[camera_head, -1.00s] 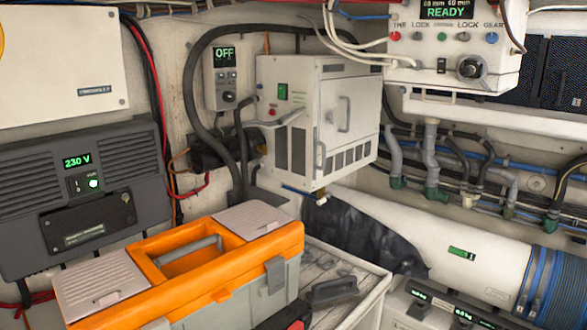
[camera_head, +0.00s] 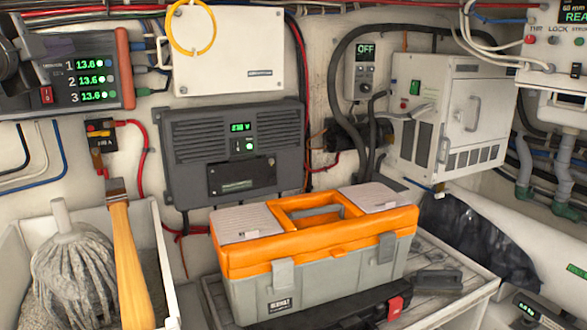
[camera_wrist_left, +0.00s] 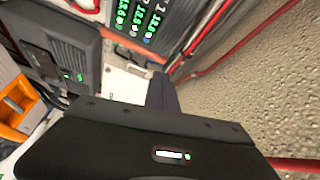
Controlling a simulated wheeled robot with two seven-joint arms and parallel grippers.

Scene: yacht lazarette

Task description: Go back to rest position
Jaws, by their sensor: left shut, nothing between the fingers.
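My left gripper (camera_head: 22,48) shows only in part at the upper left edge of the head view, in front of the left end of the three-line battery panel. Its dark closed fingers (camera_wrist_left: 163,92) show in the left wrist view beyond my black wrist housing. They are shut with nothing between them. The same panel (camera_wrist_left: 143,18) is at the top of that view. My right gripper is in neither current view.
An orange and grey toolbox (camera_head: 318,265) stands on a bench tray. A white bin (camera_head: 160,262) at lower left holds a mop (camera_head: 75,265) and a wooden-handled tool (camera_head: 128,255). A grey charger (camera_head: 235,150) and white cabinet (camera_head: 452,115) hang behind. Cables line the wall.

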